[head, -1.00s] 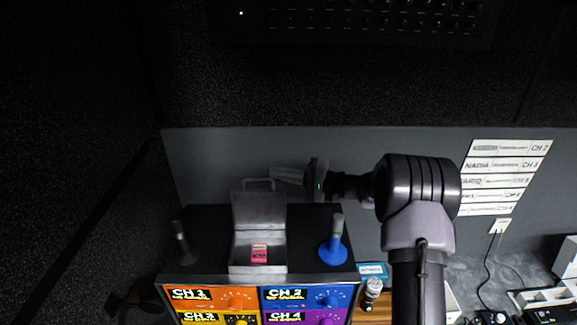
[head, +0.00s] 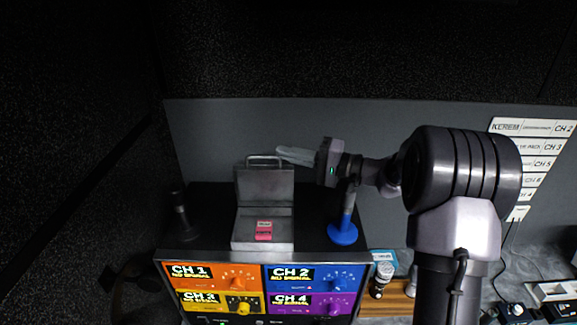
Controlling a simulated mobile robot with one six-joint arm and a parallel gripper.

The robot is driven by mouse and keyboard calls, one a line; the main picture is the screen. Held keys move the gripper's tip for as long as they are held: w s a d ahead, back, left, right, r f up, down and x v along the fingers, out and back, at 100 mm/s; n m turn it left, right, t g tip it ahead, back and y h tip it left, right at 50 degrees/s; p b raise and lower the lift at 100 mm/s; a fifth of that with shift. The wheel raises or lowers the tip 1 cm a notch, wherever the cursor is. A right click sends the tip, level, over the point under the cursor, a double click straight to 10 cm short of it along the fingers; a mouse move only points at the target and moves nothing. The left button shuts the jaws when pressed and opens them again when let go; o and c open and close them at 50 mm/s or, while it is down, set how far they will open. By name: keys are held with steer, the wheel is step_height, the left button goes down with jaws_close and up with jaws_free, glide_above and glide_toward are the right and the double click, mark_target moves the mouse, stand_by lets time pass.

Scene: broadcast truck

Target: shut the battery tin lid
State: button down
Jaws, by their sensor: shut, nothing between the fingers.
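The battery tin (head: 262,245) is a grey metal box on top of the black channel unit. Its lid (head: 265,184) stands open and upright at the back, with a wire handle at its top edge. A red battery (head: 264,231) lies in the tin. My gripper (head: 281,153) is shut and empty. It points left, with its fingertips close to the top right of the lid, near the handle. I cannot tell whether they touch the lid or are behind it.
A microphone on a blue base (head: 342,234) stands right of the tin, below my wrist. A dark microphone (head: 181,217) stands on the left. The channel unit (head: 264,286) has coloured panels. A grey wall (head: 220,130) rises behind. Name strips (head: 535,160) hang at right.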

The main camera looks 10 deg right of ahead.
steer(key=shift+s+a+b, duration=0.2)
steer(key=shift+s+b, duration=0.9)
steer(key=shift+b, duration=0.3)
steer(key=shift+s+a+b, duration=0.2)
steer(key=shift+s+b, duration=0.85)
steer(key=shift+b, duration=0.35)
steer(key=shift+r, duration=0.15)
